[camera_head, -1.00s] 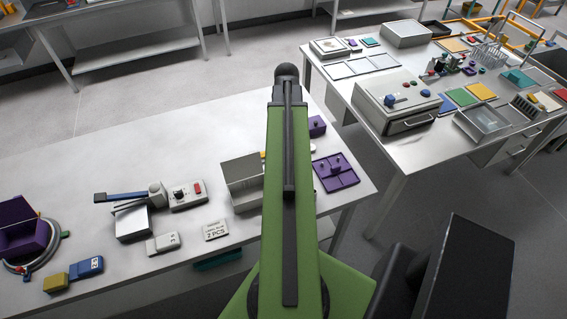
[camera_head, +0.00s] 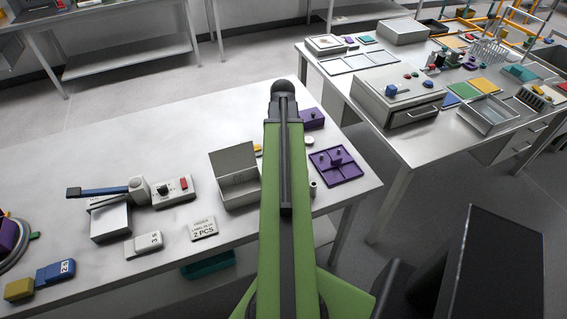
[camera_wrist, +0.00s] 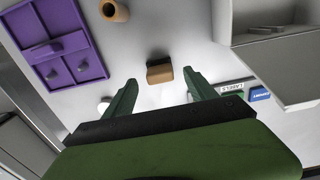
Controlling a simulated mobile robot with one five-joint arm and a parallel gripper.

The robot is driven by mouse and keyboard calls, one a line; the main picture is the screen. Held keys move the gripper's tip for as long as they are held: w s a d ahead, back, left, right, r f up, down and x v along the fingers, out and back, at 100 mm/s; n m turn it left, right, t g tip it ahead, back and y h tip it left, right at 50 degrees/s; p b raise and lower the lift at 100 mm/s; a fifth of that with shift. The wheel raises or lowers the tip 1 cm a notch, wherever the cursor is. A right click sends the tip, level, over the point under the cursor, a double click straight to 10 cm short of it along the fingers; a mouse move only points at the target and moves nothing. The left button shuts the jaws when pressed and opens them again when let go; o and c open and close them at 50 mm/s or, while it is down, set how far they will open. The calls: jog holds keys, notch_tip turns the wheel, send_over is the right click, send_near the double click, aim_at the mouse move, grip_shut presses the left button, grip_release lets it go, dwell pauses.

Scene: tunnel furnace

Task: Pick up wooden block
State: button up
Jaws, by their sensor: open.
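The wooden block (camera_wrist: 160,73) is a small tan-brown block on the light tabletop, near the centre of the wrist view. My gripper (camera_wrist: 159,77) is open, with two green fingers spread apart. In the picture, the block lies between the fingertips, with a gap on either side. I cannot tell the height of the fingertips above the table. In the head view, my green arm hides the block and the gripper.
A purple tray with pegs (camera_wrist: 65,42) and a tan hollow cylinder (camera_wrist: 114,10) lie at upper left in the wrist view. An open grey box (camera_wrist: 300,95) stands at right. A small blue box (camera_wrist: 260,94) lies beside a label. Another equipment table (camera_head: 400,150) stands at right.

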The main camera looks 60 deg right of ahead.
notch_tip(320, 180, down, 4)
jog(key=shift+d+r+b, duration=0.1)
jog(key=shift+r+b, duration=0.15)
jog(key=shift+b, duration=0.8)
jog(key=shift+r, duration=0.2)
jog(key=shift+c, duration=0.3)
grip_shut()
